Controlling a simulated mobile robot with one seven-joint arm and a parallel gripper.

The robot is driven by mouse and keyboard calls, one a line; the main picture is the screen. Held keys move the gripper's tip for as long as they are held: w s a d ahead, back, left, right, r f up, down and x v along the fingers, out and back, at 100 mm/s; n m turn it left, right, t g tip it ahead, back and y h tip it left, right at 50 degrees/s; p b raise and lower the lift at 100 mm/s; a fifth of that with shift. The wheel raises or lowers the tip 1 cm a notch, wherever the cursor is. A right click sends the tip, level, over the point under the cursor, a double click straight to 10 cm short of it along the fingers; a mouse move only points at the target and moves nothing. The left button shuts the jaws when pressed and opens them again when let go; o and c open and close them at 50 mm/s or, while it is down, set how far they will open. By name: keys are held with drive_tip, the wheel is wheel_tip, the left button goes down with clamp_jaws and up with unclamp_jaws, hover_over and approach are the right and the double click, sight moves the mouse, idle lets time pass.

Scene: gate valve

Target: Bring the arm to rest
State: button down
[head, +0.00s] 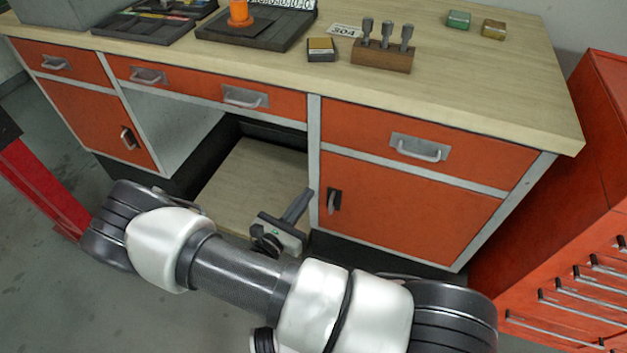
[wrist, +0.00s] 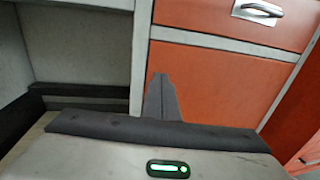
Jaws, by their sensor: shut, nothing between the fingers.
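My gripper (head: 304,194) is in front of the workbench (head: 468,93), near the post between the open bay and the right-hand cupboard door. In the wrist view its two fingers (wrist: 160,97) are together, with nothing between them. The arm stretches across the lower part of the head view, bent, with the gripper below the benchtop. The gripper looks apart from the cupboard, though the exact gap cannot be told.
The orange cupboard door (head: 408,206) and a drawer (head: 420,147) with handles are close by. The bay's low shelf (head: 255,175) is bare. A red tool cabinet (head: 560,235) stands at right. A wooden block (head: 382,57) holding tools and small boxes stand on the bench.

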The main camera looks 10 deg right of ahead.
drive_tip(key=shift+s+d+v, duration=0.1)
drive_tip(key=shift+d+v, duration=0.05)
drive_tip(key=shift+v, duration=0.8)
drive_tip(key=shift+s+d+v, duration=0.1)
drive_tip(key=shift+v, duration=0.85)
